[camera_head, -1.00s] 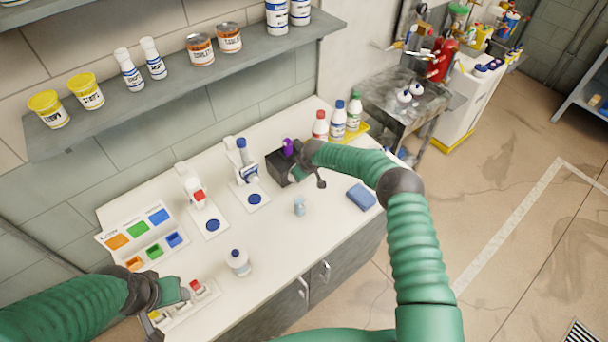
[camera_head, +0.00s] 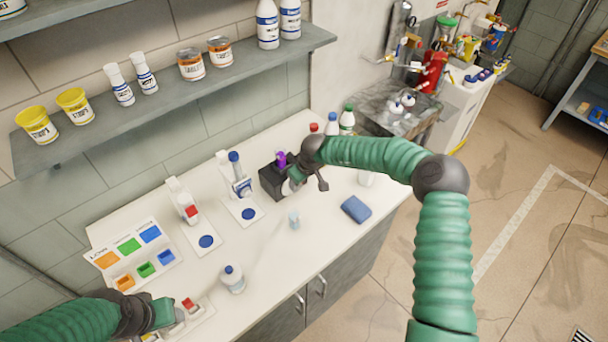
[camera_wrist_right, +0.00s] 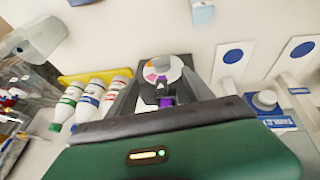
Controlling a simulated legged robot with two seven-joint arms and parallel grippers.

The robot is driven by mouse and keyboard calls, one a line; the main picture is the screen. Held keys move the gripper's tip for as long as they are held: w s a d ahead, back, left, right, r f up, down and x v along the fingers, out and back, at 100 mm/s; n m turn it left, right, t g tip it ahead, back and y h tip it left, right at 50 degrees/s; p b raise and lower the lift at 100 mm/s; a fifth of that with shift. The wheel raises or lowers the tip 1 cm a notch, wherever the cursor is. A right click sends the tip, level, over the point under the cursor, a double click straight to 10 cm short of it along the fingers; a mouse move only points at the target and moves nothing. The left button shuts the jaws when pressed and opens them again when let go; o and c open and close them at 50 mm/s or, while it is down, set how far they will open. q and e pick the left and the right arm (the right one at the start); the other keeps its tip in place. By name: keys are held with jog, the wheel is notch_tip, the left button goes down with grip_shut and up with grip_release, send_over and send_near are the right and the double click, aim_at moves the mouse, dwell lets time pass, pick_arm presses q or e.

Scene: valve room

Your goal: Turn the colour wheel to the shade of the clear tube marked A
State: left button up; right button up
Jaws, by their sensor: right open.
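A colour wheel (camera_wrist_right: 160,66) with a pale disc and coloured patches shows in the right wrist view, on the front of a black box (camera_head: 273,182). A purple piece (camera_head: 281,159) sits at the top of the box. My right gripper (camera_wrist_right: 164,80) is open, its fingers on either side of the wheel; I cannot tell whether they touch it. A small clear tube (camera_head: 294,221) stands on the bench in front of the box; no letter is readable on it. My left gripper (camera_head: 168,314) is over a small rack at the front left; its jaws are unclear.
A blue sponge (camera_head: 356,209) lies right of the tube. A white bottle (camera_head: 232,279), two dispensers with blue-dotted cards (camera_head: 206,241) and a colour sorting tray (camera_head: 131,257) occupy the left. Capped bottles (camera_wrist_right: 90,98) stand on a yellow tray. A shelf (camera_head: 180,88) overhangs the back.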

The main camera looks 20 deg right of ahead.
jog(key=v, duration=0.5)
jog(key=shift+s+r, duration=0.1)
jog(key=shift+r, duration=0.15)
jog(key=s+a+f+t+y+b, duration=0.1)
jog(key=s+a+t+b, duration=0.4)
jog(key=a, duration=0.4)
jog(key=s+d+f+m+g+b, duration=0.2)
jog(key=s+d+f+g, duration=0.1)
jog(key=s, duration=0.9)
jog(key=s+d+f+m+g+h+b, duration=0.1)
jog(key=s+d+f+m+g+b, duration=0.1)
jog(key=s, duration=1.1)
jog(key=shift+s+d+f+g, duration=0.2)
jog(key=shift+d+f+g, duration=0.2)
jog(key=shift+f+g, duration=0.55)
